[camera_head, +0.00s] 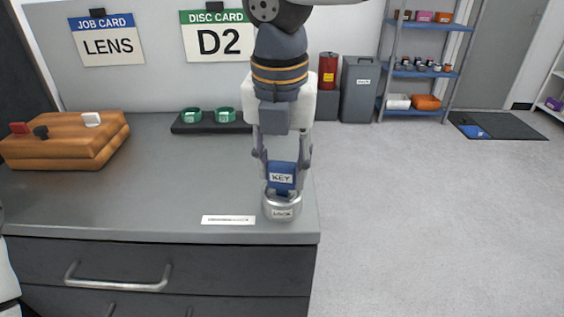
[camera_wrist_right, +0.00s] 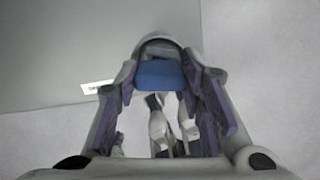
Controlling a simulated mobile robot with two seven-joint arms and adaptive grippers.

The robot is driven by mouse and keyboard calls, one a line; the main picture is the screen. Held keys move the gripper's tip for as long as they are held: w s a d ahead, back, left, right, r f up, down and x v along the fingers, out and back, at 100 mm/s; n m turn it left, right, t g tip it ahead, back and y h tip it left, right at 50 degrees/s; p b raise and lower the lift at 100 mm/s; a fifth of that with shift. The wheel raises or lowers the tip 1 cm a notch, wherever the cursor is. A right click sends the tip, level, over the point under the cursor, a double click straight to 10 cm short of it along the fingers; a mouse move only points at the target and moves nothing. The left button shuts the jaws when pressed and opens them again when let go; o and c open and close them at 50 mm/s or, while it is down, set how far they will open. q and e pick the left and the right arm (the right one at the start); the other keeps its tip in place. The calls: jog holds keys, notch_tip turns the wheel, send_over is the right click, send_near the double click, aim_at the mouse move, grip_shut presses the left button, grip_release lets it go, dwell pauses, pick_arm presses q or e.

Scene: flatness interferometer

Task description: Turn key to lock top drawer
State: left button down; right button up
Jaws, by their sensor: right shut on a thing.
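A blue key (camera_head: 282,177) labelled KEY stands upright at a round silver lock (camera_head: 282,208) on the front right corner of the grey worktop. My right gripper (camera_head: 283,170) points down and is shut on the key's blue head, which also shows in the right wrist view (camera_wrist_right: 160,75). The key's lower end meets the lock; how deep it sits is hidden. The top drawer (camera_head: 200,265) is below the worktop with a metal handle (camera_head: 118,284) and looks closed. My left gripper is not in view.
A wooden box (camera_head: 65,142) with small knobs sits at the left of the worktop. A dark tray (camera_head: 211,127) with two green rings is at the back. A white label strip (camera_head: 228,220) lies left of the lock. Open floor (camera_head: 430,220) is to the right.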

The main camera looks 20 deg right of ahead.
jog(key=n, duration=0.3)
jog(key=o, duration=1.2)
jog(key=shift+r, duration=0.1)
jog(key=r, duration=0.4)
jog(key=s+r, duration=0.1)
jog(key=r, duration=0.6)
jog(key=shift+s+a+r, duration=0.1)
jog(key=shift+s+r, duration=0.15)
jog(key=shift+r, duration=0.1)
jog(key=r, duration=0.5)
jog(key=s+r, duration=0.1)
jog(key=r, duration=0.2)
jog(key=shift+a, duration=0.1)
